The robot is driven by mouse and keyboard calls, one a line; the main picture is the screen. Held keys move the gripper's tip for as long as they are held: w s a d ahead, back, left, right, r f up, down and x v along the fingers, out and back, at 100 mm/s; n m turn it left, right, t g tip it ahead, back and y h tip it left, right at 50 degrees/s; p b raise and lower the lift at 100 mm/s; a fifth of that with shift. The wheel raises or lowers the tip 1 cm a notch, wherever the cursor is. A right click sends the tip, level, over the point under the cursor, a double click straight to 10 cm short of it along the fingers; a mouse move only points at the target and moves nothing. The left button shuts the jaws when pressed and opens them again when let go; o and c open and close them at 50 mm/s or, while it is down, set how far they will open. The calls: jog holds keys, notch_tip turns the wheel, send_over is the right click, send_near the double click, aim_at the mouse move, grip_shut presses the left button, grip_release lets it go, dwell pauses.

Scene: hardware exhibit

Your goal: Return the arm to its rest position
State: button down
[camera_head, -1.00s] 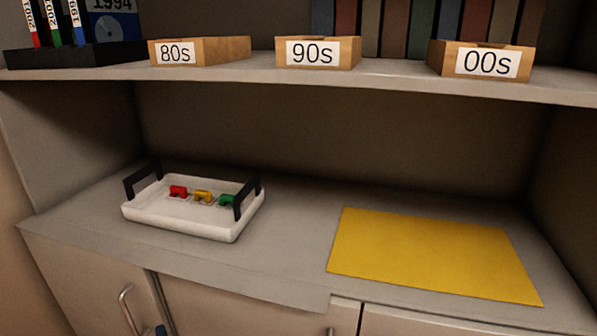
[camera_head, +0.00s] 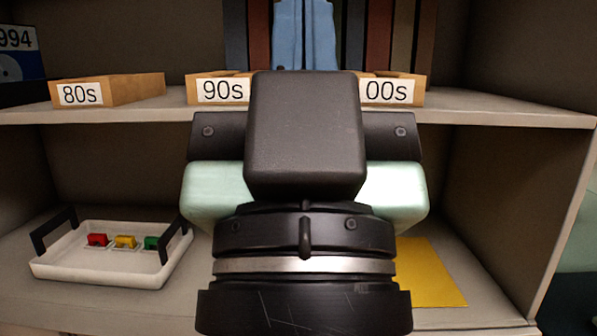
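My gripper (camera_head: 304,38) is raised in the middle of the head view, in front of the upper shelf. Its two light blue fingers point up and lie side by side with only a thin line between them, so it looks shut. I see nothing held in it. The dark wrist and pale green housing below it hide part of the shelf and the lower compartment.
A white tray (camera_head: 80,272) with black handles holds a red, a yellow and a green piece at the lower left. A yellow mat (camera_head: 428,272) lies at the lower right, partly hidden. Wooden boxes labelled 80s (camera_head: 110,90), 90s (camera_head: 220,90) and 00s (camera_head: 392,90) stand on the upper shelf (camera_head: 490,110).

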notch_tip(320, 180, up, 21)
jog(key=p, duration=2)
jog(key=shift+a, duration=0.15)
jog(key=shift+w, duration=0.1)
